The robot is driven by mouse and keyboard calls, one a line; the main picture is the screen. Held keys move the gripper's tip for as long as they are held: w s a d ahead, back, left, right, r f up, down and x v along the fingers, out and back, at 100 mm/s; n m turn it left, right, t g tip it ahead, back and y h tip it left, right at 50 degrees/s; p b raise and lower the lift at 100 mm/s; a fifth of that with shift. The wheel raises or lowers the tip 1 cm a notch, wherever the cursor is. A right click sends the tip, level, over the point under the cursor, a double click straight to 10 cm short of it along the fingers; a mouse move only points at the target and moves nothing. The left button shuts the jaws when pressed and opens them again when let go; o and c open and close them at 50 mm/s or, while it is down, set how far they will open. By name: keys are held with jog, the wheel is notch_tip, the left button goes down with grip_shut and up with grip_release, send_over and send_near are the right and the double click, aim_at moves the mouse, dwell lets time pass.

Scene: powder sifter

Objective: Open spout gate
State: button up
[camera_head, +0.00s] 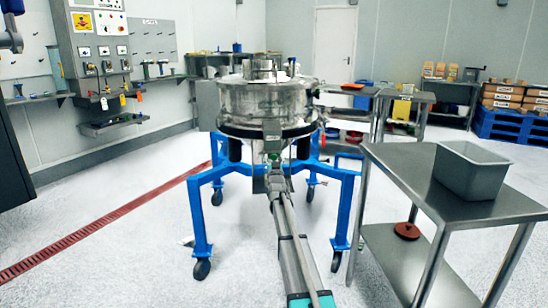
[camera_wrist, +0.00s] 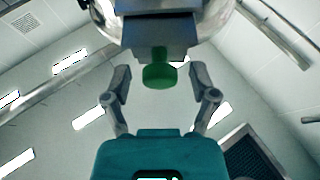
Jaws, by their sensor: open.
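The powder sifter (camera_head: 265,100) is a round steel drum on a blue wheeled frame. My arm reaches up to its front, below the drum. In the wrist view a grey block-shaped spout part (camera_wrist: 158,32) hangs under the steel body, with a green knob (camera_wrist: 159,76) on a short green stem, likely the spout gate's handle. My gripper (camera_wrist: 160,74) is open, one finger left and one right of the knob, with clear gaps on both sides. How deep the knob sits between the fingers I cannot tell. In the head view my arm partly hides the spout and gripper (camera_head: 274,177).
A steel table (camera_head: 400,165) with a grey bin (camera_head: 470,171) stands close at right; a reddish-brown round item (camera_head: 407,230) lies on its lower shelf. The blue frame's legs (camera_head: 346,210) stand either side of my arm. The floor at left is clear.

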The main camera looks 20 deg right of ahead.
jog(key=shift+c, duration=0.2)
grip_shut()
jog(key=shift+s+a, duration=0.3)
jog(key=shift+s, duration=0.5)
jog(key=shift+s+a, duration=0.25)
jog(key=shift+s, duration=0.5)
jog(key=shift+w, duration=0.1)
jog(key=shift+o, duration=0.2)
grip_release()
